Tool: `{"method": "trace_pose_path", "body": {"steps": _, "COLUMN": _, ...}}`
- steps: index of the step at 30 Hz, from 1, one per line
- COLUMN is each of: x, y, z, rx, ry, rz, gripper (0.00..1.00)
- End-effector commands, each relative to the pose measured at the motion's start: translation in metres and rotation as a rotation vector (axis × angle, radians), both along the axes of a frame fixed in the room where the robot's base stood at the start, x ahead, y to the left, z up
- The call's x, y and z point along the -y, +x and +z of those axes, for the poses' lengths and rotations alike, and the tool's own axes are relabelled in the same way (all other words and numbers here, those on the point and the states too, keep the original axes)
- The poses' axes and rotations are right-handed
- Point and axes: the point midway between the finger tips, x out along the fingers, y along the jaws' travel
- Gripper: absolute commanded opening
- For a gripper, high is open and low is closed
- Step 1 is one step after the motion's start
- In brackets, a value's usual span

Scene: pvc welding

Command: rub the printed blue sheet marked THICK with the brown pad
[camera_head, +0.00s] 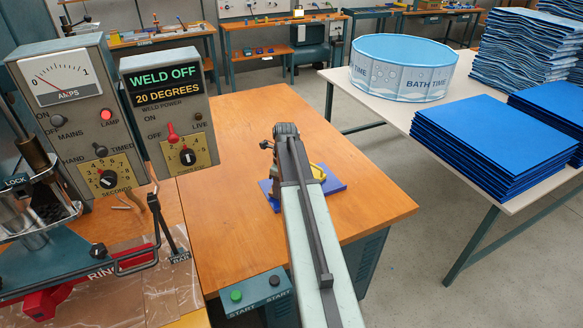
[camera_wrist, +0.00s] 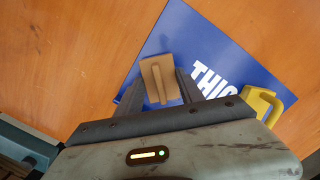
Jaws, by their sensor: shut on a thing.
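The blue sheet (camera_wrist: 202,50) lies flat on the orange-brown bench, with the white letters THIC showing in the wrist view. Its near part is hidden by my wrist. In the head view, only edges of the sheet (camera_head: 334,181) show beside my arm. My gripper (camera_wrist: 162,78) is shut on the brown pad (camera_wrist: 155,72), which has a raised ridge handle. The pad is over the sheet, left of the lettering. I cannot tell whether it touches the sheet. In the head view my arm hides the pad.
A yellow handled thing (camera_wrist: 262,102) sits on the sheet's right part, close beside my gripper. The welding machine with its control boxes (camera_head: 170,110) stands at the left. A white table (camera_head: 388,108) with blue stacks is at the right. The bench (camera_head: 230,150) is clear left of my arm.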

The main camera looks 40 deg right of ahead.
Motion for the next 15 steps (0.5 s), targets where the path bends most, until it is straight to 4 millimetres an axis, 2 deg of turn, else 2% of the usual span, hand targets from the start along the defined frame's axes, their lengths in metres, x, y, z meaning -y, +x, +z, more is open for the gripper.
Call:
{"method": "trace_pose_path", "body": {"steps": 10, "x": -0.02, "y": -0.003, "z": 0.0, "rx": 0.0, "ry": 0.0, "rz": -0.011, "gripper": 0.12}}
{"method": "trace_pose_path", "body": {"steps": 15, "x": -0.007, "y": -0.003, "z": 0.0, "rx": 0.0, "ry": 0.0, "rz": -0.014, "gripper": 0.12}}
